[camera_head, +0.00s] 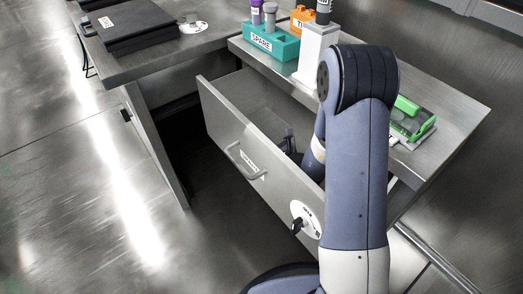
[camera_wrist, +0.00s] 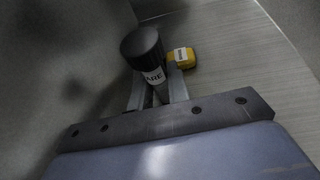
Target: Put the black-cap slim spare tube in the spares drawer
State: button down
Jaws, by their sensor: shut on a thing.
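The black-cap tube (camera_wrist: 143,48) shows in the wrist view, with a white label partly reading "ARE" below its cap. My gripper (camera_wrist: 157,82) is shut on it, one finger on each side. In the head view, my gripper (camera_head: 288,146) is partly seen low inside the pulled-out drawer (camera_head: 222,116), behind its front panel. My arm hides part of the drawer, and I cannot make out the tube there. The drawer front has a handle and a white label whose text is too small to read. Whether the tube touches the drawer floor cannot be told.
A yellow labelled object (camera_wrist: 182,58) lies beside the tube in the wrist view. A teal SPARE rack (camera_head: 270,42) with tubes, an orange rack (camera_head: 300,20), a white stand (camera_head: 316,55) and a green device (camera_head: 410,118) stand on the bench. A black case (camera_head: 135,25) lies at left.

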jog(key=shift+f, duration=0.2)
jog(key=c, duration=1.3)
grip_release()
jog(key=shift+r, duration=0.1)
jog(key=shift+c, duration=0.2)
jog(key=shift+r, duration=0.15)
jog(key=p+v, duration=0.1)
jog(key=v, duration=0.6)
jog(key=shift+s+d+p, duration=0.15)
jog(key=shift+d+p, duration=0.05)
jog(key=shift+p, duration=0.15)
